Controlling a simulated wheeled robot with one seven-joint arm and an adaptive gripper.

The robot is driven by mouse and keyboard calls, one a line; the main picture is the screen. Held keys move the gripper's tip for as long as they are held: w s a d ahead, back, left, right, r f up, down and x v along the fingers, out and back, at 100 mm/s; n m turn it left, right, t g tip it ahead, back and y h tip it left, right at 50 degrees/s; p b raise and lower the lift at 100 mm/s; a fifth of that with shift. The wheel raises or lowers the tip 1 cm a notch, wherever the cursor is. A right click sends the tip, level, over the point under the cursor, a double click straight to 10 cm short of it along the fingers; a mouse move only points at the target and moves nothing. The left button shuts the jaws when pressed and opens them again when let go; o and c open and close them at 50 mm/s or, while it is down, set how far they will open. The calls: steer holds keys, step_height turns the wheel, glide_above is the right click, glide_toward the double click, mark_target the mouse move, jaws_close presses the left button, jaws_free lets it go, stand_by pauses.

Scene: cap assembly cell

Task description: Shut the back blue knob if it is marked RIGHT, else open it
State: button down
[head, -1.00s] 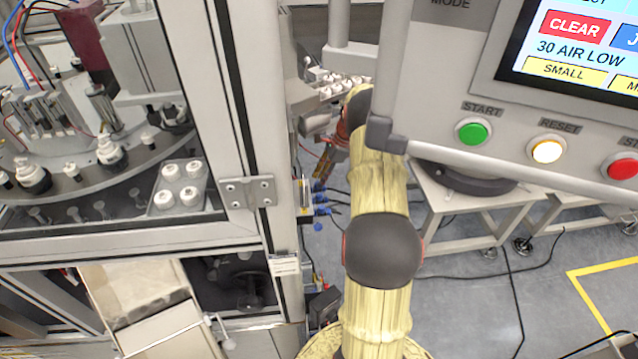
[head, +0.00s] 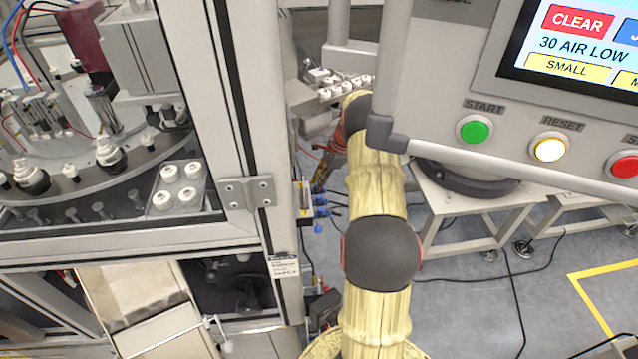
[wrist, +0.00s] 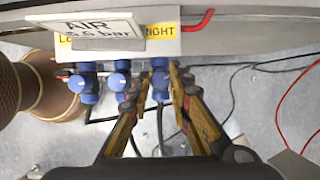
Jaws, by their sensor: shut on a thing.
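Several blue knobs sit in a row on a pale panel (wrist: 160,45) in the wrist view. The left knob (wrist: 86,86) and the middle knob (wrist: 119,78) are clear of my fingers. The rightmost knob (wrist: 160,80) is between my yellow-orange fingertips, under a yellow label reading RIGHT (wrist: 161,31). My gripper (wrist: 158,84) is shut on this knob. In the head view my gripper (head: 319,184) is at the far end of the row, so this is the back knob. Nearer blue knobs (head: 319,213) show below it.
A hanging sign reading AIR (wrist: 90,32) and a bar value covers part of the panel and the left label. Dark hoses run below the knobs. The machine frame (head: 245,130) stands left of my arm, and a control panel (head: 440,125) overhangs on the right.

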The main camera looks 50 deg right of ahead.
steer(key=shift+r+n+p, duration=0.15)
steer(key=shift+n+p, duration=0.35)
steer(key=shift+p, duration=0.25)
steer(key=shift+n+g, duration=0.3)
steer(key=c, duration=1.9)
jaws_free()
steer(key=v, duration=1.1)
steer(key=shift+d+r, duration=0.25)
steer(key=shift+r, duration=0.05)
